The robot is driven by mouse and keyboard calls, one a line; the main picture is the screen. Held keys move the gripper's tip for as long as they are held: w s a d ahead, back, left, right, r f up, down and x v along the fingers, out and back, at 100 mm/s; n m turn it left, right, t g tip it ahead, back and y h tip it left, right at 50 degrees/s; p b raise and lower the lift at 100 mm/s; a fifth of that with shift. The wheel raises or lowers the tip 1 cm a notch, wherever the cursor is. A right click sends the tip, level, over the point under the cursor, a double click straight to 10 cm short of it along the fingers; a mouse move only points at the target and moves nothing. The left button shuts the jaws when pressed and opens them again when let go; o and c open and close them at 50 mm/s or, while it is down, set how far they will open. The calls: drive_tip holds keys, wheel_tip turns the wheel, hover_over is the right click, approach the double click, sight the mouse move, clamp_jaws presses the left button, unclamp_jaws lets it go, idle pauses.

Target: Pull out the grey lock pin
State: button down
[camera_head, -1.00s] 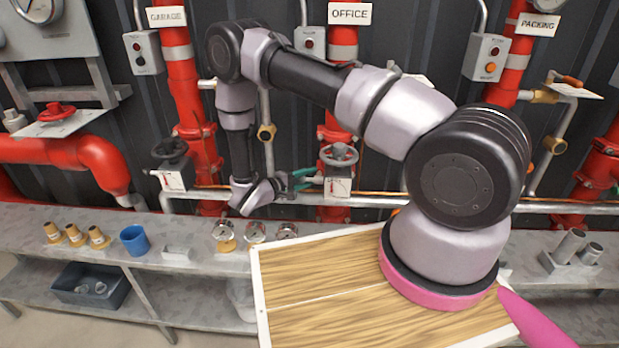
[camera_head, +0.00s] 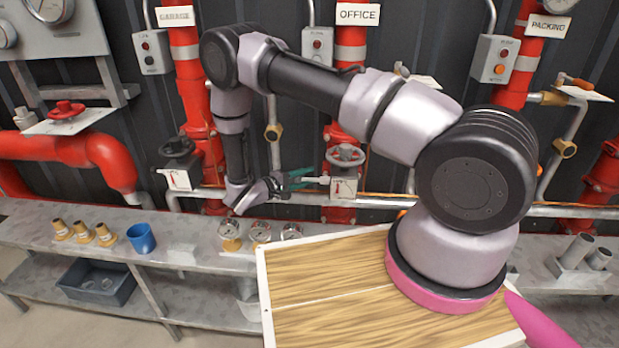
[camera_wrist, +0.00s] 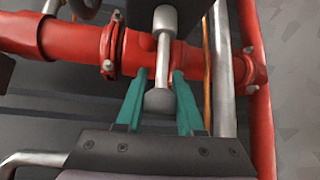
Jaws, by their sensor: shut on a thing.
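The grey lock pin (camera_wrist: 163,58) shows in the wrist view as a pale shaft, with a rounded knob at its near end and a thicker cylinder at its far end. My gripper (camera_wrist: 159,75) has its green fingers on either side of the pin, shut on it near the knob. In the head view my gripper (camera_head: 306,178) is left of the OFFICE valve (camera_head: 346,156). A pale bar, likely the pin, spans from the fingers toward the valve's small white gauge plate (camera_head: 343,188). I cannot tell whether its far end is still seated.
Red pipes (camera_wrist: 75,38) and a grey pipe (camera_wrist: 222,70) run close around my gripper. The GARAGE valve (camera_head: 177,150) is to the left. A grey shelf (camera_head: 185,255) below holds gauges (camera_head: 260,232), brass fittings (camera_head: 82,232) and a blue cup (camera_head: 141,238).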

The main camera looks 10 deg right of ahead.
drive_tip(key=c, duration=0.5)
unclamp_jaws()
drive_tip(key=shift+w+a, duration=0.1)
drive_tip(key=shift+a, duration=0.1)
drive_tip(key=v, duration=1)
drive_tip(key=shift+s+a+r, duration=0.1)
drive_tip(key=shift+s+a, duration=0.15)
drive_tip(key=shift+a, duration=0.1)
drive_tip(key=s+d+r+m+g+y, duration=0.1)
drive_tip(key=d+r+m+g+y, duration=0.2)
drive_tip(key=r, duration=0.6)
drive_tip(key=s+d+r+m+g+y, duration=0.1)
drive_tip(key=s+d+r+g+y, duration=0.1)
drive_tip(key=d+r, duration=0.5)
drive_tip(key=s+d+r+m+g+y, duration=0.1)
drive_tip(key=d+r+m+g+y, duration=0.15)
drive_tip(key=r, duration=0.75)
drive_tip(key=s+d+r+m+t+y, duration=0.1)
drive_tip(key=s+r+t+y, duration=0.1)
drive_tip(key=s+r, duration=0.3)
drive_tip(key=s+d+r+m+t+y, duration=0.2)
drive_tip(key=s+r+t+y, duration=0.1)
drive_tip(key=s+r, duration=0.3)
drive_tip(key=s+d+r+m+t+y, duration=0.1)
drive_tip(key=s+r+y, duration=0.3)
drive_tip(key=r, duration=0.4)
drive_tip(key=shift+s+d+r+m+t, duration=0.3)
drive_tip(key=shift+s+d+t, duration=0.25)
drive_tip(key=shift+s+t, duration=0.2)
